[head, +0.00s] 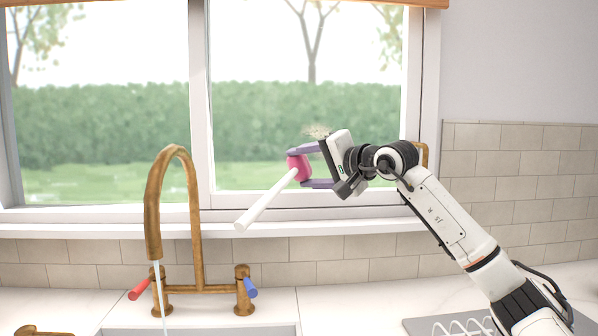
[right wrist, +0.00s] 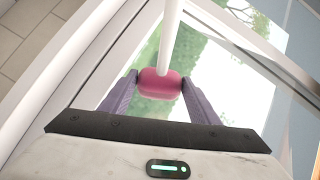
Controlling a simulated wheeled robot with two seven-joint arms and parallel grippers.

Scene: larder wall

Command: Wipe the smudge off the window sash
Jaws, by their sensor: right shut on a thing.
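The window sash (head: 203,120) is white-framed, with a lawn and hedge behind its glass. A small brownish smudge (head: 316,130) shows on the right pane, just above my right gripper in the picture and partly beside it. My right gripper (head: 304,168) has purple fingers shut on the pink end of a wiping tool (head: 297,166). Its white handle (head: 265,200) slants down to the left. In the right wrist view the pink end (right wrist: 159,84) sits between the fingertips. I cannot tell whether it touches the glass. My left gripper is out of view.
A brass tap (head: 196,230) with red and blue levers stands left of my arm, and water runs from it into the sink (head: 200,329). A drying rack (head: 465,324) lies at lower right. The white sill (head: 290,228) runs below the window.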

